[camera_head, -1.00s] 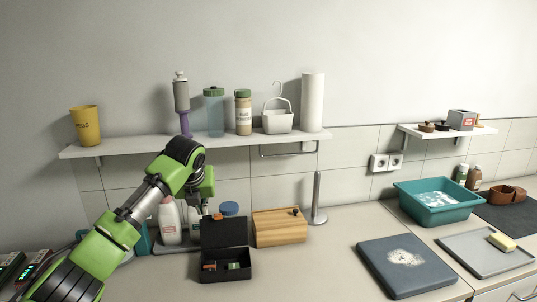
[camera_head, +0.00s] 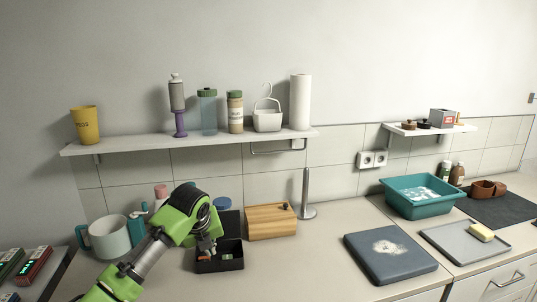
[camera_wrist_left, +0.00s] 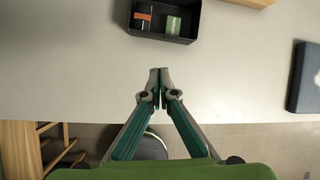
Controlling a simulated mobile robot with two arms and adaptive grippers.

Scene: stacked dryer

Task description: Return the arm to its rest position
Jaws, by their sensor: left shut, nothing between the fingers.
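My left arm comes in from the lower left in the head view. Its left gripper (camera_head: 206,248) is small there, partly covered by my wrist, and looks close to the black box (camera_head: 220,265). In the left wrist view the left gripper (camera_wrist_left: 153,88) is shut, its fingertips together with nothing between them. It hangs over the counter's front edge, and the open black box (camera_wrist_left: 165,38) with small items inside lies apart, beyond the fingertips. My right gripper is not in view.
A wooden box (camera_head: 270,222) stands right of the black box, a pale mug (camera_head: 110,238) to the left. A dark board (camera_head: 390,255), grey tray (camera_head: 465,243) and teal basin (camera_head: 420,197) are farther right. A shelf (camera_head: 200,139) hangs above.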

